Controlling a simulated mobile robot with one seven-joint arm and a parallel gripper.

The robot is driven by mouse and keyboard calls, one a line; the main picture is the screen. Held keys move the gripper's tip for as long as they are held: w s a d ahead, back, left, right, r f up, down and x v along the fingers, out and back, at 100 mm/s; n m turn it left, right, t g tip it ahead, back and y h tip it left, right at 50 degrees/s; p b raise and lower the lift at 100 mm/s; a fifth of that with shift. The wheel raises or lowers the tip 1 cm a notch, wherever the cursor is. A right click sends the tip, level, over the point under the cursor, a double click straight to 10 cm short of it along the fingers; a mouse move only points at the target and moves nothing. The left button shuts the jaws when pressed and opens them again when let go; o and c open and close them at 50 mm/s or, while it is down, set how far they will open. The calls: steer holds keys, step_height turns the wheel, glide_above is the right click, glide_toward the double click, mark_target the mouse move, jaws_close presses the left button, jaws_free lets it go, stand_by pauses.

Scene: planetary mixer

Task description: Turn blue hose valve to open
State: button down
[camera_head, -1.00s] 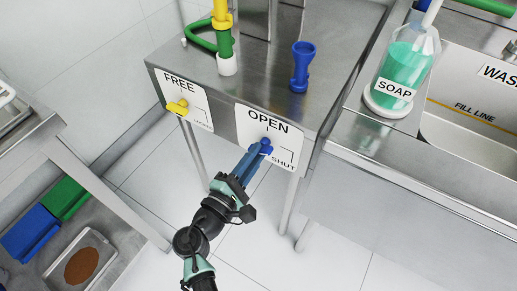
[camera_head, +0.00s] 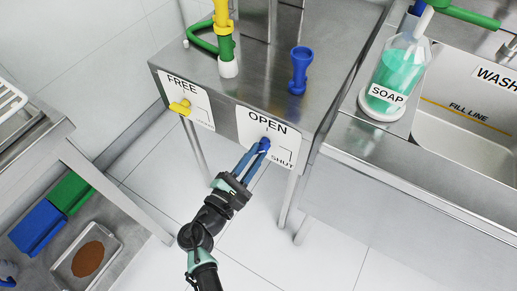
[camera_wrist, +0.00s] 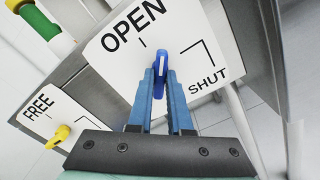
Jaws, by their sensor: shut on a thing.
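The blue hose valve handle (camera_head: 264,144) is on the white OPEN/SHUT plate (camera_head: 250,124) on the front of the steel counter. My gripper (camera_head: 258,152) reaches up from below, its blue fingers shut on the handle. The handle's exact angle is partly hidden by the fingers.
A yellow valve handle (camera_head: 180,107) is on the FREE plate (camera_head: 193,95) to the left. A blue hose fitting (camera_head: 299,70) stands on the counter above. A soap bottle (camera_head: 391,78) and a sink are at the right. Clear floor lies below.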

steer(key=shift+n+p, duration=1.05)
steer(key=shift+n, duration=0.85)
steer(key=n+p, duration=0.2)
steer(key=n, duration=0.2)
steer(key=shift+p, duration=0.4)
steer(key=c, duration=0.7)
jaws_free()
